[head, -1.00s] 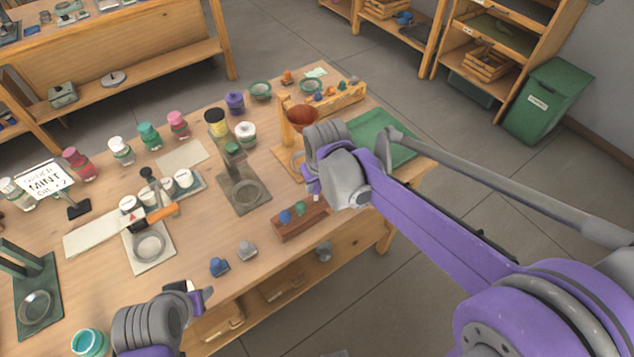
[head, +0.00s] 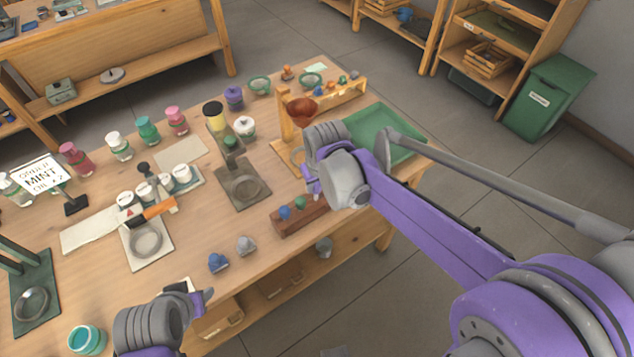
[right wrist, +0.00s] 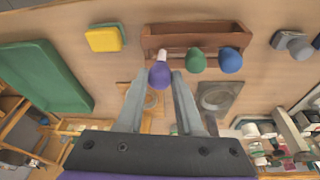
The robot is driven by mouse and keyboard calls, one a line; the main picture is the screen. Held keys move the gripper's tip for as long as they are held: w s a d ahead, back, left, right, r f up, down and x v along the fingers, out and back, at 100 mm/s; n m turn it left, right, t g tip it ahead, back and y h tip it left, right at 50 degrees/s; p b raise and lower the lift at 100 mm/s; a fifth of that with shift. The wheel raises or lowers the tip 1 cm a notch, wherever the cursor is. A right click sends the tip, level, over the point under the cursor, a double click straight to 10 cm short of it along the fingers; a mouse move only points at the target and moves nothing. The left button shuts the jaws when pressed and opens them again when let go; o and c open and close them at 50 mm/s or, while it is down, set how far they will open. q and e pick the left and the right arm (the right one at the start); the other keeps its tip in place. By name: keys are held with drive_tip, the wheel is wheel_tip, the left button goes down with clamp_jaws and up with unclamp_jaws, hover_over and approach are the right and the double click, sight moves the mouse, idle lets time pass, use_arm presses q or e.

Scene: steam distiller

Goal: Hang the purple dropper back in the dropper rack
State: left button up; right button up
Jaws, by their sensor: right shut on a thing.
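The purple dropper (right wrist: 159,75) is between the fingers of my right gripper (right wrist: 158,88) in the right wrist view. A short pale part of it shows toward the wooden dropper rack (right wrist: 210,38). It is at the rack's left end in that view, in line with a green dropper (right wrist: 195,60) and a blue dropper (right wrist: 230,60). I cannot tell whether it touches the rack.
A green tray (head: 385,140) lies right of the right gripper. A wooden stand with a brown funnel (head: 303,106) is behind it. Blue and grey small objects (head: 218,262) lie near the front edge. Several jars stand to the left.

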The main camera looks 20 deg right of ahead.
use_arm(q)
drive_tip(key=shift+f, duration=0.2)
use_arm(e)
drive_tip(key=shift+f, duration=0.2)
use_arm(q)
drive_tip(key=shift+s+f+b, duration=0.3)
drive_tip(key=shift+f+b, duration=0.55)
use_arm(e)
drive_tip(key=shift+f, duration=1.1)
drive_tip(key=o, duration=0.8)
drive_tip(key=shift+o, duration=0.2)
drive_tip(key=shift+r+p, duration=2.15)
drive_tip(key=shift+r, duration=1.4)
use_arm(q)
drive_tip(key=r, duration=0.1)
drive_tip(key=w+r, duration=0.1)
drive_tip(key=r, duration=0.1)
drive_tip(key=w+r, duration=0.1)
drive_tip(key=r, duration=0.1)
drive_tip(key=shift+r, duration=0.2)
drive_tip(key=shift+s, duration=0.15)
